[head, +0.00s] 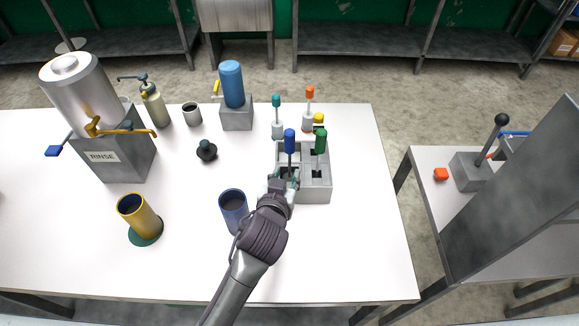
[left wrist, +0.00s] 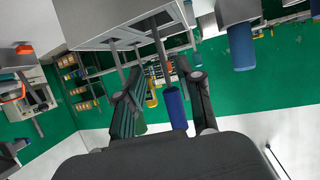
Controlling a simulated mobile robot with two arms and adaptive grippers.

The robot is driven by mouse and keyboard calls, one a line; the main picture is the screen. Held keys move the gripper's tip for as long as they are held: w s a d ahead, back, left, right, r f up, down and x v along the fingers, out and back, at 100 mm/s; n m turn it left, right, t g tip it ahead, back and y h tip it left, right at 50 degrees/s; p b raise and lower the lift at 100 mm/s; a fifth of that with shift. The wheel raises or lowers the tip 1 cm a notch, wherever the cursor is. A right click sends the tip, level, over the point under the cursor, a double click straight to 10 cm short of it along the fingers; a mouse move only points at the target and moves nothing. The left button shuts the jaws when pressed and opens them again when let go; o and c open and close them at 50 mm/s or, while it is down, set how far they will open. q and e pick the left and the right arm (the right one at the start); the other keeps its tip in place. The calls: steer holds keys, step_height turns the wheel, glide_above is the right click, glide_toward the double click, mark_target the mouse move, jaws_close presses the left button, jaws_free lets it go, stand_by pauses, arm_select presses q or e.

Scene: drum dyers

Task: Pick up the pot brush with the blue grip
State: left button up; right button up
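The pot brush with the blue grip (head: 290,139) stands upright in the grey compartmented holder (head: 318,190). My left gripper (head: 284,178) is low at the holder's near left side, just below the blue grip in the picture. In the left wrist view, which looks upside down, the fingers (left wrist: 158,75) are apart, and the blue grip (left wrist: 175,108) shows between them, nearer the right finger. I see a gap on each side; contact is not clear. The brush's lower end is hidden. My right gripper is not in view.
A green-gripped brush (head: 321,141) stands close right of the blue one, with a yellow-topped one (head: 319,119) behind. Teal (head: 276,103) and orange (head: 309,94) brushes stand farther back. A dark blue cup (head: 233,208) is left of my wrist. The table's front right is clear.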

mark_target(289, 164)
arm_select(q)
steer(key=shift+w+d+f, duration=0.15)
steer(key=shift+w+f, duration=0.1)
steer(key=shift+w, duration=0.35)
steer(key=shift+w+f+p, duration=0.15)
steer(key=shift+w+p, duration=0.35)
steer(key=shift+w, duration=0.3)
steer(key=p+x, duration=0.1)
steer(key=x, duration=0.2)
steer(key=shift+w+f, duration=0.1)
steer(key=shift+f, duration=0.05)
steer(key=shift+w+d+f, duration=0.1)
steer(key=shift+w+f, duration=0.1)
steer(key=shift+w, duration=0.05)
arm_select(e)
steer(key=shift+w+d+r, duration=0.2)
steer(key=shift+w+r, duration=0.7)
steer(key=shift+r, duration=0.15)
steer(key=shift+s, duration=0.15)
arm_select(q)
jaws_close()
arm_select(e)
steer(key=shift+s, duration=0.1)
